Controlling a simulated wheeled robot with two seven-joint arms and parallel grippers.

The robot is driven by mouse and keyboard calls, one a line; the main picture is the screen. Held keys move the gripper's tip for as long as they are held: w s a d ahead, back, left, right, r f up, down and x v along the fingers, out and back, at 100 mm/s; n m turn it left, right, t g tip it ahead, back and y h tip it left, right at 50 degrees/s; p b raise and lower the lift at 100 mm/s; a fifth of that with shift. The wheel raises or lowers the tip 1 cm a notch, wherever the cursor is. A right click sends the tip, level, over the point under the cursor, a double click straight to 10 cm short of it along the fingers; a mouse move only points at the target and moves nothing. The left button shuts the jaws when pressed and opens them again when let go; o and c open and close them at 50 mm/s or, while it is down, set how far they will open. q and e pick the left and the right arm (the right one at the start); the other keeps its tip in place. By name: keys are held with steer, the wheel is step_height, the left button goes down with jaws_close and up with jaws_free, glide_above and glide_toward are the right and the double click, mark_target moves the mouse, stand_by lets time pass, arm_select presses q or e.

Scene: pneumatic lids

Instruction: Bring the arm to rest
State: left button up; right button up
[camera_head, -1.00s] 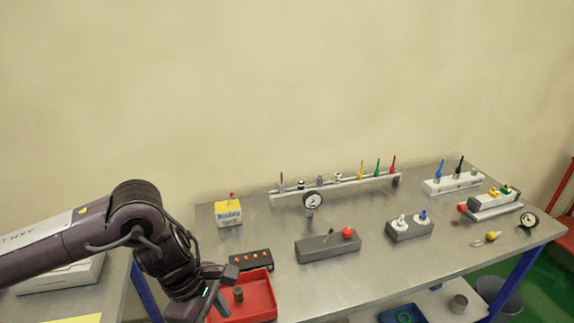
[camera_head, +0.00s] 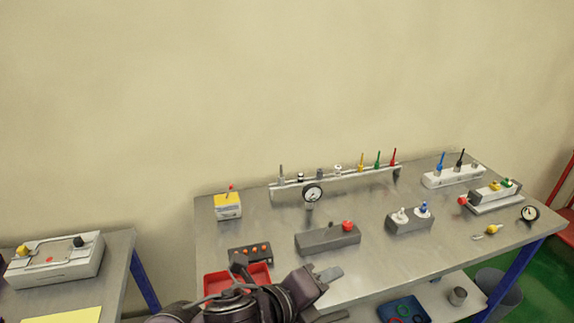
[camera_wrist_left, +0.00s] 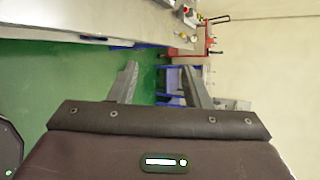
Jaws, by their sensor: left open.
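My left arm (camera_head: 230,303) is low at the bottom of the head view, in front of the bench's near edge. My right gripper is in neither view.
The metal bench (camera_head: 375,262) carries a grey block with a red knob (camera_head: 328,238), a red tray (camera_head: 222,280) partly behind my arm, and a rail of coloured fittings (camera_head: 335,184). A side table (camera_head: 118,270) stands left. Green floor (camera_wrist_left: 65,75) shows below.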

arm_select(q)
steer(key=s+a+f+n+g+y, duration=0.15)
steer(key=a+f+n+y, duration=0.3)
steer(key=a+n, duration=0.55)
steer(key=s+a+f+n+y, duration=0.25)
steer(key=a+f+n, duration=0.45)
steer(key=n, duration=0.5)
steer(key=s+a+f+n+g+y, duration=0.2)
steer(key=s+a+f+n+g, duration=0.2)
steer(key=s+a+n, duration=0.4)
step_height(320, 180, down, 30)
steer(key=m+g+b, duration=0.1)
steer(key=b, duration=0.1)
steer(key=s+a+f, duration=0.2)
steer(key=s+f, duration=0.8)
steer(key=s+a+f+g+b, duration=0.1)
steer(key=s+a+f, duration=0.1)
steer(key=s+f, duration=0.8)
steer(key=shift+s+f+y+b, duration=0.3)
steer(key=shift+f, duration=0.45)
